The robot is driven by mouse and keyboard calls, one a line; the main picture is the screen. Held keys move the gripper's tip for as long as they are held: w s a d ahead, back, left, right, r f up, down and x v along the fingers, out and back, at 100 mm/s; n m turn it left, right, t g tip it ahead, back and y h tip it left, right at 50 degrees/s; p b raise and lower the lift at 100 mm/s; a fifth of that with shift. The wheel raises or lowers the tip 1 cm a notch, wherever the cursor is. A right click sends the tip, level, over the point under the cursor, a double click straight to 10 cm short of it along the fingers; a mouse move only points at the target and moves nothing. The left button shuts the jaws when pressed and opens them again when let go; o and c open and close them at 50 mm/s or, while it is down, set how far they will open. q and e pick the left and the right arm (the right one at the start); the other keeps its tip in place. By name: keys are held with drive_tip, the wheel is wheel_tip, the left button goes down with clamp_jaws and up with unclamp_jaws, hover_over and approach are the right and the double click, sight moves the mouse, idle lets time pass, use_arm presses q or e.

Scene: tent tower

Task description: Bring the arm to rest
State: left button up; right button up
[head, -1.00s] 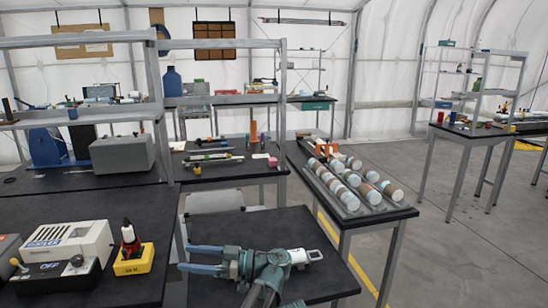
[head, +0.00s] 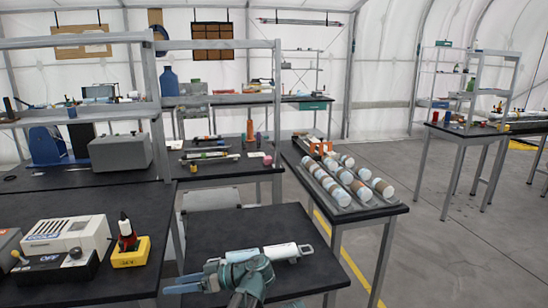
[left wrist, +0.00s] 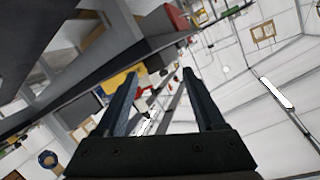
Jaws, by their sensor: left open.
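My left gripper (head: 186,278) shows at the bottom of the head view, above the small black table (head: 232,225), with its blue fingers pointing left. It also shows in the left wrist view (left wrist: 158,75), where its two dark fingers stand apart with nothing held between them. The wrist view is tilted, with shelves and the white tent wall beyond the fingers. A white and grey cylinder with a handle (head: 280,252) lies on the small table just behind my left gripper, partly hidden by it. My right gripper is in neither view.
A yellow block with a red and black tool (head: 130,252) and a white box with a dial panel (head: 70,240) stand on the left table. A rack of several white and brown cylinders (head: 345,180) is on the right table. Open floor (head: 460,240) lies to the right.

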use_arm(q)
drive_tip(key=s+d+f+m+h, duration=0.1)
drive_tip(key=s+f+m+h, duration=0.2)
drive_tip(key=f+m+h, duration=0.3)
drive_tip(key=s+d+f+m+h, duration=0.1)
drive_tip(key=s+f+m+h, duration=0.25)
drive_tip(key=f, duration=0.45)
drive_tip(key=s+d+f+m+h, duration=0.3)
drive_tip(key=d+m+h, duration=0.1)
drive_tip(key=d+h, duration=0.2)
drive_tip(key=s+d+m+y, duration=0.2)
drive_tip(key=s+d+m, duration=0.25)
drive_tip(key=d, duration=0.65)
wheel_tip(320, 180, up, 14)
drive_tip(key=n+p, duration=0.1)
drive_tip(key=p, duration=1.2)
drive_tip(key=shift+s+a+f, duration=0.15)
drive_tip(key=shift+s+f, duration=0.05)
drive_tip(key=shift+s, duration=0.15)
drive_tip(key=shift+h, duration=0.25)
